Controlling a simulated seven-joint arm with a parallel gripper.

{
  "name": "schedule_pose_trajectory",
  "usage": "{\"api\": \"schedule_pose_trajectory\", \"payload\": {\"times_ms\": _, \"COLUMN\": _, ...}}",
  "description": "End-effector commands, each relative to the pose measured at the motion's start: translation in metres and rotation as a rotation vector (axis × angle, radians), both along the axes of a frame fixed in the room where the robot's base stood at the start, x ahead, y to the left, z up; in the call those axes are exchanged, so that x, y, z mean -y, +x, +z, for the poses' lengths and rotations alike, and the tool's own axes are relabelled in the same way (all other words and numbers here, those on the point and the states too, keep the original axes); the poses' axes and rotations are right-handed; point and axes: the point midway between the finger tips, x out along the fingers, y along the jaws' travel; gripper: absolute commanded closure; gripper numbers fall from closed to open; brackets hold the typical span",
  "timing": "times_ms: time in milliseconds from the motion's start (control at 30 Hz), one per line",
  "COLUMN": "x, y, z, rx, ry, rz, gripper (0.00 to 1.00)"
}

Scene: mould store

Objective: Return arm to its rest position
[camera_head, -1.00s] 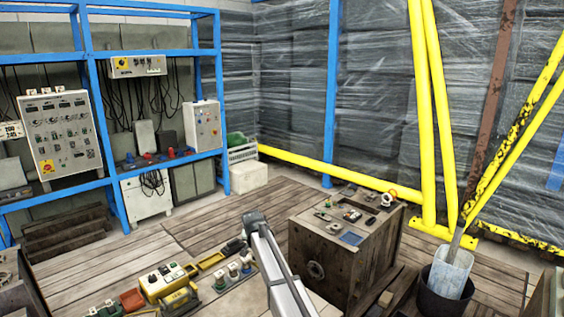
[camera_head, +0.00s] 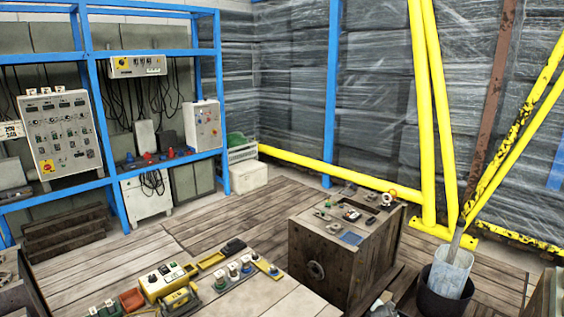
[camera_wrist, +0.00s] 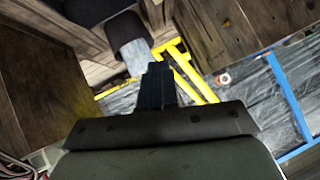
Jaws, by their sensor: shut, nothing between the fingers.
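My gripper (camera_wrist: 158,70) shows in the wrist view with its dark fingers together and nothing between them. It is clear of every surface that I can make out. In the head view the gripper is out of sight. A small pale shape at the bottom edge, right of the wooden crate, may be part of my arm, but I cannot tell.
A wooden crate (camera_head: 330,262) with small parts on top stands right of a pale plank table (camera_head: 262,296) with control boxes. A black bucket (camera_head: 443,295) holds a pale liner. Yellow bars (camera_head: 424,120) and a blue rack (camera_head: 95,110) stand behind. Floor between is clear.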

Motion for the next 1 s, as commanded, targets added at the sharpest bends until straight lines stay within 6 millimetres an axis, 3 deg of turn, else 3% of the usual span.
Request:
{"api": "schedule_pose_trajectory", "payload": {"times_ms": 100, "x": 0.018, "y": -0.045, "z": -0.043, "rx": -0.076, "ry": -0.016, "rz": -0.009, "gripper": 1.0}}
{"api": "schedule_pose_trajectory", "payload": {"times_ms": 200, "x": 0.014, "y": -0.085, "z": -0.079, "rx": -0.172, "ry": -0.025, "rz": 0.001, "gripper": 1.0}}
{"api": "schedule_pose_trajectory", "payload": {"times_ms": 367, "x": -0.02, "y": -0.158, "z": -0.132, "rx": -0.387, "ry": -0.028, "rz": 0.057, "gripper": 1.0}}
{"api": "schedule_pose_trajectory", "payload": {"times_ms": 500, "x": -0.061, "y": -0.225, "z": -0.166, "rx": -0.599, "ry": -0.014, "rz": 0.141, "gripper": 1.0}}
{"api": "schedule_pose_trajectory", "payload": {"times_ms": 733, "x": -0.131, "y": -0.344, "z": -0.2, "rx": -0.948, "ry": 0.046, "rz": 0.333, "gripper": 1.0}}
{"api": "schedule_pose_trajectory", "payload": {"times_ms": 1000, "x": -0.199, "y": -0.483, "z": -0.2, "rx": -1.31, "ry": 0.175, "rz": 0.62, "gripper": 1.0}}
